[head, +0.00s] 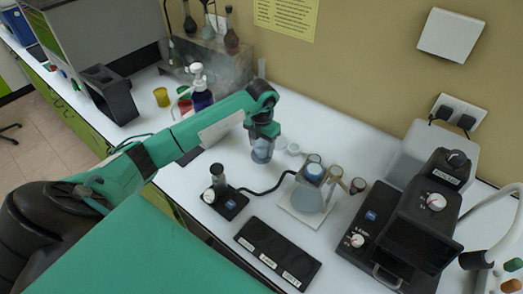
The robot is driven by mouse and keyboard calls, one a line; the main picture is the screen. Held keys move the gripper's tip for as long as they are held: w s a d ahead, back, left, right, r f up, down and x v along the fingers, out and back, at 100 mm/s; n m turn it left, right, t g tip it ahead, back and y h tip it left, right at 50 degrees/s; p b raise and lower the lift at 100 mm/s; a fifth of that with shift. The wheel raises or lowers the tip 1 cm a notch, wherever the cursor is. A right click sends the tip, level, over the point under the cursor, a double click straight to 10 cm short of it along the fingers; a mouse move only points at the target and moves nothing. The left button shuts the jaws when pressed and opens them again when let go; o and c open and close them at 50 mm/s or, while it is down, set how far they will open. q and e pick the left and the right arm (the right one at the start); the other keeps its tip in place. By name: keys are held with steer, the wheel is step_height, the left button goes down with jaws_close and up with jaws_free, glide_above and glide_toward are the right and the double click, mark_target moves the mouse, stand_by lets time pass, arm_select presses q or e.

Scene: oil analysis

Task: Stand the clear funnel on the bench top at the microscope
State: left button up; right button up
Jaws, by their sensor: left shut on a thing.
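My left gripper (262,137) points down over the middle of the white bench top (165,135). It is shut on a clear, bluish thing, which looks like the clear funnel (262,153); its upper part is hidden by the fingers. I cannot tell whether its lower end touches the bench. The black instrument with a lamp knob (408,235) at the right looks like the microscope, well to the right of my left gripper. My right gripper is not in view.
A stand with several jars (309,196) lies between the gripper and the black instrument. A small black device with a vial (224,196) and a black labelled strip (277,252) are in front. A dark blue bottle (201,97) stands behind my arm. Small white dishes (293,149) lie beside the gripper.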

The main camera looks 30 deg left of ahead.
mark_target(262, 153)
arm_select(q)
step_height(262, 153, down, 4)
steer(key=shift+p, duration=0.55)
steer(key=shift+f, duration=0.1)
steer(key=shift+f, duration=0.15)
steer(key=o, duration=1)
